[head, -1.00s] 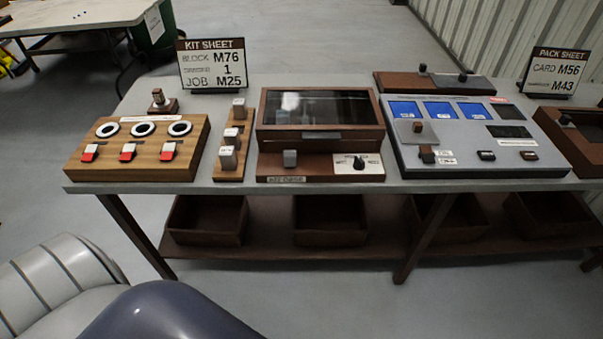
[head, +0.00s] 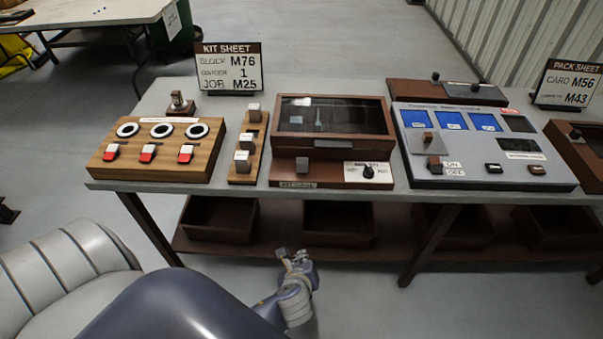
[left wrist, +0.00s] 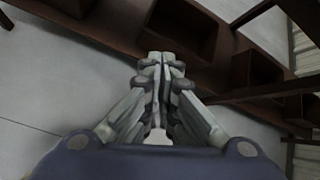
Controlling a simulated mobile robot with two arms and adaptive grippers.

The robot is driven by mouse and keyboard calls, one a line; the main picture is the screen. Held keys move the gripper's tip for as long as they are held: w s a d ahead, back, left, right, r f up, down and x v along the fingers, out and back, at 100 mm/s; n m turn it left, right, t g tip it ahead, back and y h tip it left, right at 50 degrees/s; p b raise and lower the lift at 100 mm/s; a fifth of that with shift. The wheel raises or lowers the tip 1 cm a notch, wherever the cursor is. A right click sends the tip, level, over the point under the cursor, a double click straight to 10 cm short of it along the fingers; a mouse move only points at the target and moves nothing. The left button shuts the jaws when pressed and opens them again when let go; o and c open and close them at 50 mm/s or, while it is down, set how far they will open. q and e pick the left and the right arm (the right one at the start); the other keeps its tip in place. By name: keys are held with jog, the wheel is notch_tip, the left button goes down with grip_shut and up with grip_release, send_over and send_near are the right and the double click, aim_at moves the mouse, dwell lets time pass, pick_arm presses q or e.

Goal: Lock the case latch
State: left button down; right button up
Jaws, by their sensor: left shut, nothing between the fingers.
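A brown case (head: 333,119) with a dark glass lid stands at the middle of the bench, its lid down. A dark strip that may be the latch (head: 334,144) is on its front edge; I cannot tell its state. My left gripper (head: 293,254) is in front of the bench, below the top and apart from the case. It also shows in the left wrist view (left wrist: 162,62), fingers together and empty. My right gripper is not in view.
A wooden panel with red switches (head: 148,153) and a narrow block rack (head: 247,146) stand left of the case. A grey console (head: 480,150) stands right. Open bins (head: 338,222) sit on the lower shelf. The floor before the bench is clear.

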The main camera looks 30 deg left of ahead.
aim_at(302, 172)
pick_arm(q)
notch_tip(302, 172, up, 19)
jog(key=w+a+m+t+y+p, duration=0.1)
jog(key=a+m+t+y, duration=0.1)
jog(key=m, duration=0.2)
jog(key=shift+w+a+m+y, duration=0.15)
jog(key=shift+w+m+y, duration=0.05)
jog(key=shift+m+y, duration=0.1)
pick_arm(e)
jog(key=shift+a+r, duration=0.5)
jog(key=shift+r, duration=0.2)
pick_arm(q)
jog(key=shift+w, duration=0.1)
jog(key=x, duration=0.9)
jog(key=shift+w+r, duration=0.1)
jog(key=shift+w, duration=0.05)
jog(key=shift+w+a+r+p, duration=0.55)
jog(key=shift+w+r, duration=0.2)
jog(key=shift+w, duration=0.15)
jog(key=shift+w+a+r, duration=0.3)
jog(key=shift+w+r, duration=0.15)
jog(key=shift+r, duration=0.15)
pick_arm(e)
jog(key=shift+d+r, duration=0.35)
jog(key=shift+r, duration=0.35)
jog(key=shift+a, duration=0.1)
